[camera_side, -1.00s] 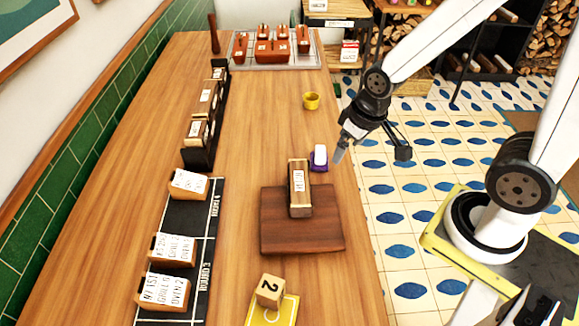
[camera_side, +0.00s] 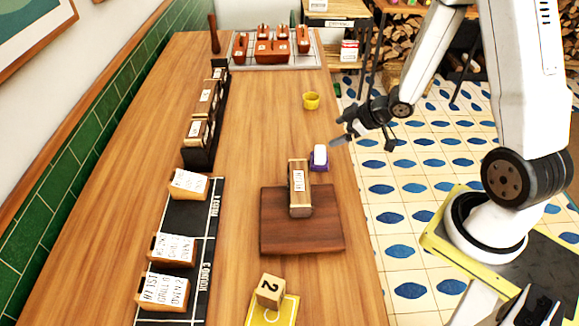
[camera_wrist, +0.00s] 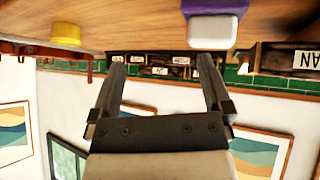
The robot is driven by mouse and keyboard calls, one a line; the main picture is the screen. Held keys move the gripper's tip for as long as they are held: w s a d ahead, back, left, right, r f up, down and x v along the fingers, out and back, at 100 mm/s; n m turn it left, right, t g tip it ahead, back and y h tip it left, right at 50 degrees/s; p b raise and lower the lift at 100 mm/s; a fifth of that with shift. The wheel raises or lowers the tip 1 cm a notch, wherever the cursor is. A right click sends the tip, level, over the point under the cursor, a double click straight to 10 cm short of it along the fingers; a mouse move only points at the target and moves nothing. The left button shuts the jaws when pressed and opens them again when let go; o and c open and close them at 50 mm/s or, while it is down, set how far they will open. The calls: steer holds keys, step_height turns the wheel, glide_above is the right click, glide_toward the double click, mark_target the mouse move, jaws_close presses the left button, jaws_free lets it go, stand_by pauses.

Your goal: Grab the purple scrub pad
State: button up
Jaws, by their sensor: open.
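The purple scrub pad (camera_side: 319,164), with a white block on top of it, sits on the wooden table near its right edge, just behind the dark board. In the wrist view the purple pad (camera_wrist: 214,6) and its white part show at the top edge, right of centre, partly cut off. My gripper (camera_side: 338,130) is open and empty, held above the table's right edge, a little behind and right of the pad. In the wrist view its two fingers (camera_wrist: 163,62) are spread apart with nothing between them. The fingers do not touch the pad.
A wooden block with a label (camera_side: 299,186) stands on the dark board (camera_side: 320,238) in front of the pad. A yellow cup (camera_side: 311,101) stands behind it. A black rack (camera_side: 200,150) lines the left side. The table (camera_side: 262,130) between rack and pad is clear.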

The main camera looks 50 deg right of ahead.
mark_target(320, 154)
steer(key=shift+s+f+n+t+y, duration=0.45)
steer(key=shift+f+y, duration=0.25)
steer(key=shift+y, duration=0.4)
steer(key=shift+s+a+f+n+y, duration=0.15)
steer(key=shift+s+n+y, duration=0.1)
steer(key=shift+s+y, duration=0.25)
steer(key=shift+s+a+n+t+y, duration=0.25)
steer(key=shift+s+y, duration=0.3)
steer(key=shift+y, duration=0.3)
steer(key=shift+s+a+n+t+y, duration=0.1)
steer(key=shift+s+a+n+y, duration=0.15)
steer(key=shift+s+y, duration=0.45)
steer(key=shift+w, duration=0.2)
steer(key=shift+x, duration=1.3)
steer(key=shift+f, duration=0.1)
steer(key=shift+x, duration=2.55)
steer(key=shift+f, duration=0.1)
